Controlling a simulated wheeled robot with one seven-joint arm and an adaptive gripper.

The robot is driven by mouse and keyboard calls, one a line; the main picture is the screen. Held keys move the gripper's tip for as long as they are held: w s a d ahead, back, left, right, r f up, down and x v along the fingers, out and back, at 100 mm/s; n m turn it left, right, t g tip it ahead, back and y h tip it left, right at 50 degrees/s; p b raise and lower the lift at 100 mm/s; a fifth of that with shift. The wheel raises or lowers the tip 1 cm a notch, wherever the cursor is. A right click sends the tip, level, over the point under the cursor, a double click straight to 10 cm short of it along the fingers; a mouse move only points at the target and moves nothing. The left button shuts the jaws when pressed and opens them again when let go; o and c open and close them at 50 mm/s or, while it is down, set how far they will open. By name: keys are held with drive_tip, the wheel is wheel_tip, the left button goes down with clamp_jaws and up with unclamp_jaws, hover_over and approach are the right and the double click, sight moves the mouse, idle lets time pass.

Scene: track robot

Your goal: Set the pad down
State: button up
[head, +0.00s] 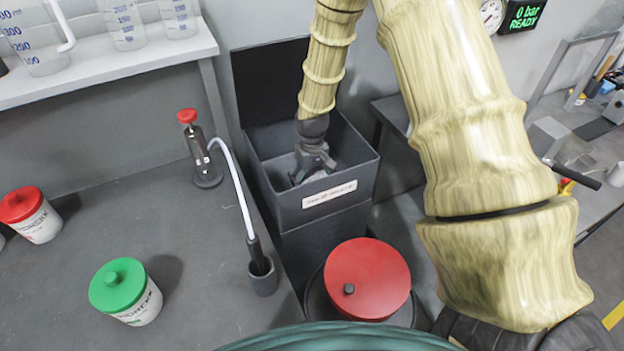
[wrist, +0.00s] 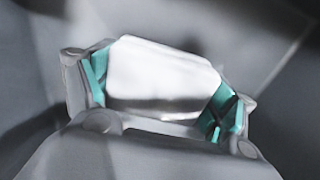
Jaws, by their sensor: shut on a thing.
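My gripper (wrist: 165,95) is shut on a pale white pad (wrist: 160,72) in the wrist view. The pad sits between the two teal-lined fingers and looks blurred. In the head view my gripper (head: 312,165) points down inside an open dark grey bin (head: 340,205) with a white label on its front. The pad is hard to make out there, hidden by the gripper. I cannot tell whether it touches the bin's floor.
The bin's raised lid (head: 268,80) stands behind it. A red round lid (head: 367,280) is in front. On the grey bench (head: 110,215) at left are a green-lidded jar (head: 125,290), a red-lidded jar (head: 30,213) and a hand pump (head: 200,150) with a white hose. A shelf holds beakers.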

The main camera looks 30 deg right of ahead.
drive_tip(key=shift+f, duration=0.1)
drive_tip(key=o, duration=0.9)
drive_tip(key=shift+r+b, duration=1.05)
drive_tip(key=shift+r, duration=5.05)
